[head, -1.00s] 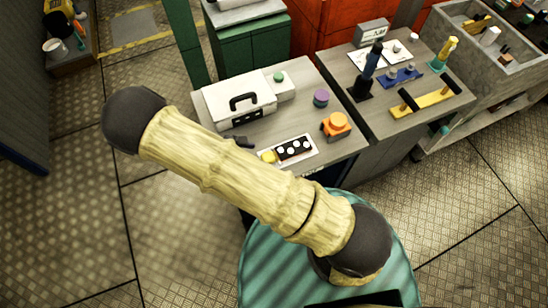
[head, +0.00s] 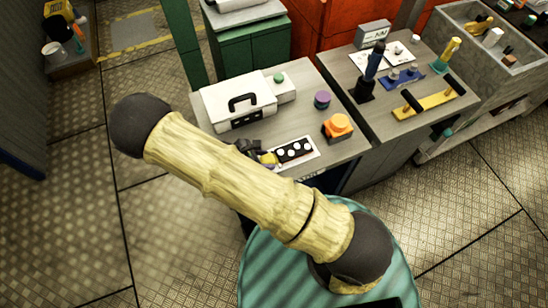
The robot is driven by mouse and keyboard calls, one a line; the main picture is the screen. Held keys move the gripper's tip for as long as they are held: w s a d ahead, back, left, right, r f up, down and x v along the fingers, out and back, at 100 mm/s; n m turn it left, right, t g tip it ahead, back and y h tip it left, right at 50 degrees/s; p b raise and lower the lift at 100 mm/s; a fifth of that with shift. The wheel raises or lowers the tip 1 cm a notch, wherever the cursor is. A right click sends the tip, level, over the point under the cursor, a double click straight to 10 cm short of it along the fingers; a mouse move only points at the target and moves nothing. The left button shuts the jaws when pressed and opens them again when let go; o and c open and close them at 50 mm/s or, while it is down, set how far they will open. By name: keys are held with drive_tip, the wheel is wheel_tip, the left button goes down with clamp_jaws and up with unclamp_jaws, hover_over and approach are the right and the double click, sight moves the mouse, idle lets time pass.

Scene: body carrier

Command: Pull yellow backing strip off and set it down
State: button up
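A white card (head: 313,157) lies on the near part of the grey table, with a black panel bearing several white round spots (head: 293,151). A small yellow piece (head: 269,158), apparently the backing strip, shows at the card's left end. My gripper (head: 258,153) is dark and is right at the yellow piece, partly hidden behind my arm. At this size I cannot tell whether its fingers are closed on the piece or only beside it.
A white case with a black handle (head: 240,103) stands behind the card. A purple cylinder (head: 322,99) and an orange knob block (head: 338,127) stand to the right. A second table (head: 432,78) holds a yellow bar and a dark upright tool. My arm covers the table's front left.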

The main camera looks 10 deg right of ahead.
clamp_jaws()
drive_tip(key=shift+a, duration=0.15)
drive_tip(key=shift+s+a, duration=0.45)
drive_tip(key=shift+a, duration=1.1)
drive_tip(key=shift+s+a, duration=0.45)
drive_tip(key=shift+a, duration=1.1)
drive_tip(key=shift+s+a, duration=0.45)
drive_tip(key=shift+a, duration=1.1)
drive_tip(key=s+a+b, duration=0.1)
drive_tip(key=s+a, duration=0.1)
drive_tip(key=a, duration=0.6)
drive_tip(key=shift+s+a, duration=0.15)
drive_tip(key=shift+s, duration=0.1)
drive_tip(key=shift+a, duration=0.1)
idle(0.4)
drive_tip(key=shift+r, duration=0.1)
wheel_tip(320, 180, up, 10)
drive_tip(key=p, duration=0.9)
drive_tip(key=shift+p, duration=0.35)
